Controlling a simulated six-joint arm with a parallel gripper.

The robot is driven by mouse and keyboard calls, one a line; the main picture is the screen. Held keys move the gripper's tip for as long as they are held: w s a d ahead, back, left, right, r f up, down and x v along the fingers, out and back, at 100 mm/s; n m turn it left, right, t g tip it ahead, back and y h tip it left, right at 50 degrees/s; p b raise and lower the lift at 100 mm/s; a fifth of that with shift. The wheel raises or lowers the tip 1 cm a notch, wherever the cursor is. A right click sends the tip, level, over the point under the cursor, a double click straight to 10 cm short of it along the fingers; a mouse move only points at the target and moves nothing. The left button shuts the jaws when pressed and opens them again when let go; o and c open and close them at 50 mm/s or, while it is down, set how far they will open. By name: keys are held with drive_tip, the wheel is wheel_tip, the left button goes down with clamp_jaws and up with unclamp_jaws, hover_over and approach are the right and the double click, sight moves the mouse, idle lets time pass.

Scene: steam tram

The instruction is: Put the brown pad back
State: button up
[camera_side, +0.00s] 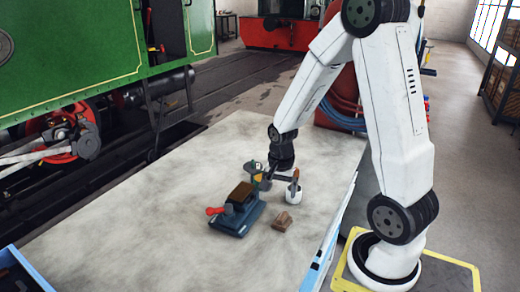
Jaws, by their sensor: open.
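A dark blue tool (238,219) with a red lever on its left stands on the pale worktop, with a brown block (241,193) on its top. A smaller brown piece (283,220) lies on the worktop just right of the tool; I cannot tell which of the two brown things is the pad. My gripper (274,180) is open, up and behind the small brown piece and right of the tool. It appears apart from both. Its fingers are small here, and I cannot make out anything between them.
The pale worktop (160,220) is clear to the left and front. A blue tray (22,275) sits at the lower left. A green tram (80,60) stands behind.

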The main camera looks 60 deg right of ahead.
drive_tip(key=a+r+n+t, duration=0.1)
drive_tip(key=a+r+n, duration=0.1)
drive_tip(key=a+n, duration=0.5)
drive_tip(key=s+a+r+n+t, duration=0.1)
drive_tip(key=a+n, duration=0.6)
drive_tip(key=n, duration=0.1)
drive_tip(key=shift+a+r+n, duration=0.25)
drive_tip(key=shift+r+n, duration=0.05)
drive_tip(key=shift+r, duration=0.05)
